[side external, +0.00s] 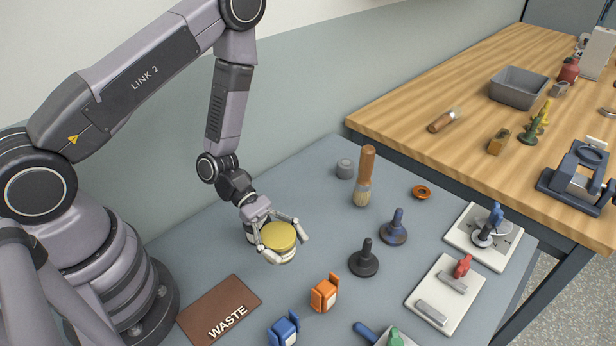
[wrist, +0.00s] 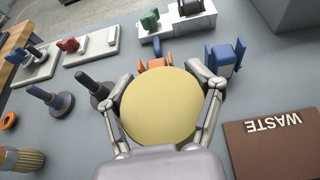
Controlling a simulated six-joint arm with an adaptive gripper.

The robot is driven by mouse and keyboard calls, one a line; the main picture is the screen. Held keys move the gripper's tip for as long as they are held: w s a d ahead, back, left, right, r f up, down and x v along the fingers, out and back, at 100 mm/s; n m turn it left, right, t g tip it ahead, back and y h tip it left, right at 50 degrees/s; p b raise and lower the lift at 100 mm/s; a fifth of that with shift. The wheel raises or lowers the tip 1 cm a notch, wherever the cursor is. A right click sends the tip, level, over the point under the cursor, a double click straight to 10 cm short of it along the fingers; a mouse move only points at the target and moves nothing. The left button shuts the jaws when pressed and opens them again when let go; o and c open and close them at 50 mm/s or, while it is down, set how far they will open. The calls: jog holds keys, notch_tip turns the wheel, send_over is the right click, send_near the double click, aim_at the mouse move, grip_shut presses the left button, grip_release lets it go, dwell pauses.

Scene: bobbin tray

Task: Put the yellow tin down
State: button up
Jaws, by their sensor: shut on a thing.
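The yellow tin (side external: 279,238) is a short round tin with a yellow lid and a pale side. My gripper (side external: 280,246) is shut on it, with a finger on each side. In the wrist view the yellow tin (wrist: 160,107) fills the middle, between the fingers of my gripper (wrist: 165,100). The lid faces up. The tin is low over the grey table, but I cannot tell whether its underside touches it.
A brown WASTE mat (side external: 220,308) lies at the front left. An orange clip-like block (side external: 324,292), a blue one (side external: 284,329) and a black-handled stamp (side external: 364,260) stand near the tin. A brush (side external: 364,180) stands behind. Some bare grey table lies between them.

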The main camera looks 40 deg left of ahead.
jog(key=w+a+f+n+t+y, duration=0.1)
jog(key=w+a+n+t, duration=0.35)
jog(key=w, duration=0.65)
jog(key=n+t+y, duration=0.3)
jog(key=n+t, duration=0.1)
jog(key=t, duration=0.1)
send_over(324, 205)
notch_tip(324, 205, down, 8)
jog(key=shift+r, duration=0.25)
jog(key=shift+f, duration=0.15)
jog(key=shift+f, duration=0.15)
jog(key=o, duration=1.3)
